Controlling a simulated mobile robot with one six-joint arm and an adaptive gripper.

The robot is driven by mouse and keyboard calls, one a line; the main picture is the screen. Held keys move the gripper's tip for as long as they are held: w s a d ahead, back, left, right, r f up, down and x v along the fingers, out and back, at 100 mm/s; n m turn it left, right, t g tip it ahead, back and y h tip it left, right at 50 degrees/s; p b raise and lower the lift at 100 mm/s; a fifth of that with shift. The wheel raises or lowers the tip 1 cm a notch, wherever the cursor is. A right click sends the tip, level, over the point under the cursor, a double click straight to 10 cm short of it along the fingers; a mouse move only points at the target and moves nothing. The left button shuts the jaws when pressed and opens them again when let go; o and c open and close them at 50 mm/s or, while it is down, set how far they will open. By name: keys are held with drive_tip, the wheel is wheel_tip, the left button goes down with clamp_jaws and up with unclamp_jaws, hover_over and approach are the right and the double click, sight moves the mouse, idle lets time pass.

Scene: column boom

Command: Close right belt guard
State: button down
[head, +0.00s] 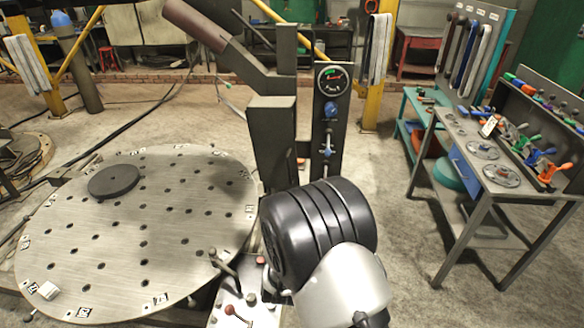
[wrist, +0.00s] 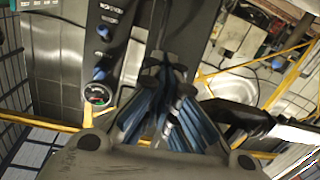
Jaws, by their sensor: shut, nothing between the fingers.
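My gripper (wrist: 165,75) is in the lower middle of the wrist view, with its blue-and-black fingers together and nothing between them. It points towards a dark upright column, with a panel to the left. I cannot make out the gripper in the head view. I cannot single out a right belt guard in either view, nor tell whether one is open or shut. The dark column (head: 272,150) stands in the middle of the head view. The panel (head: 329,130) beside it carries a round gauge (head: 331,80) and blue knobs; the gauge also shows in the wrist view (wrist: 97,95).
A round perforated plate (head: 140,230) with a black disc (head: 114,181) fills the left. A control box (head: 245,308) with levers stands at the front. A tool bench (head: 490,165) stands at the right. Bare floor lies between column and bench.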

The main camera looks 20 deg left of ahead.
drive_tip(key=b, duration=0.1)
approach(289, 168)
drive_tip(key=x, duration=0.6)
drive_tip(key=shift+w+a, duration=0.25)
drive_tip(key=shift+w, duration=0.1)
drive_tip(key=shift+f, duration=0.1)
drive_tip(key=w+b, duration=0.1)
drive_tip(key=b, duration=0.1)
drive_tip(key=w+b, duration=0.1)
drive_tip(key=b, duration=0.1)
drive_tip(key=shift+w+d, duration=0.15)
drive_tip(key=shift+d, duration=0.25)
